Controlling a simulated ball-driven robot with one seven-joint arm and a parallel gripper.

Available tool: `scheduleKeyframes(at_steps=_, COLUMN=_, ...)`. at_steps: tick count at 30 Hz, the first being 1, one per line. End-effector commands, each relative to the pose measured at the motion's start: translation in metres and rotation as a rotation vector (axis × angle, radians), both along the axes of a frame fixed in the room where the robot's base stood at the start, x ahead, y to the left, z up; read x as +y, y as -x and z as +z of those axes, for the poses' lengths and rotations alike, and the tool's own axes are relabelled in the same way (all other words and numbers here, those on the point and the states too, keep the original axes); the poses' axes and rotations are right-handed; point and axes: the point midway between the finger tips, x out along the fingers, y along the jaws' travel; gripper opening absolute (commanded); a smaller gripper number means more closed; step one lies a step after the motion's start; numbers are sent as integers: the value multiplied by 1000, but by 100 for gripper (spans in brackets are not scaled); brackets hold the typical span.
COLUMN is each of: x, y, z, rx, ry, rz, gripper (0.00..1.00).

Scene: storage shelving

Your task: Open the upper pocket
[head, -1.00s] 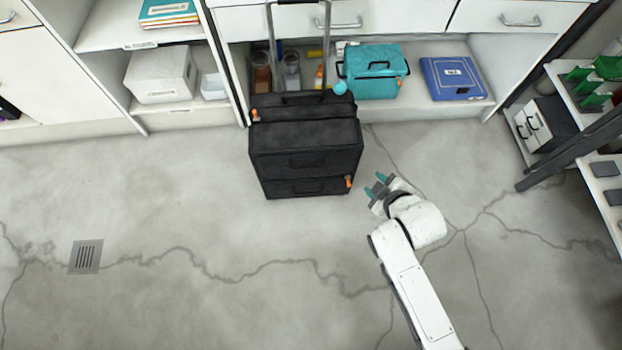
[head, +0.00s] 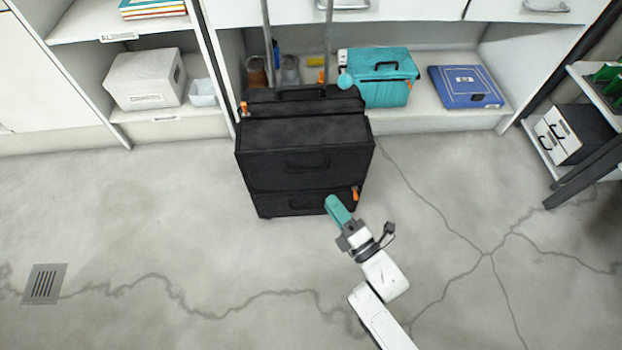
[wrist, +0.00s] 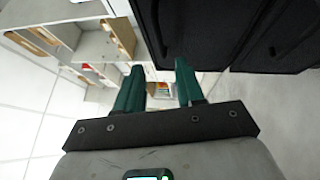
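A black upright suitcase (head: 305,150) stands on the floor against the shelving, its pull handle raised. An upper front pocket (head: 270,168) with a carry handle lies above a narrower lower pocket (head: 285,203). One orange tab (head: 243,108) is at the upper left edge, another orange tab (head: 355,193) at the lower right. The pockets look closed. My gripper (head: 338,208) is just in front of the lower right corner; contact cannot be told. In the wrist view my gripper (wrist: 158,85) has its teal fingers apart with nothing between, and the dark suitcase (wrist: 195,30) fills the upper right.
A teal case (head: 386,92) and a blue box (head: 465,88) sit on the low shelf behind. A white box (head: 145,82) is on the left shelf. A rack with small drawers (head: 552,135) stands at right. The cracked floor (head: 180,240) is clear around a drain (head: 44,284).

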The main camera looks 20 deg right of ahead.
Motion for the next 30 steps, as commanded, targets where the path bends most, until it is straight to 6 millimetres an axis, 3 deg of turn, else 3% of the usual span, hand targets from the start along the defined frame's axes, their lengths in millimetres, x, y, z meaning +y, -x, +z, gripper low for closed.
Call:
scheduleKeyframes(at_steps=12, x=18, y=-66, z=11, rx=-1, ry=-2, rz=1, gripper=38)
scheduleKeyframes(at_steps=18, x=25, y=-90, z=16, rx=0, ry=-3, rz=1, gripper=38)
scheduleKeyframes(at_steps=30, x=27, y=-98, z=18, rx=3, ry=-3, rz=0, gripper=38)
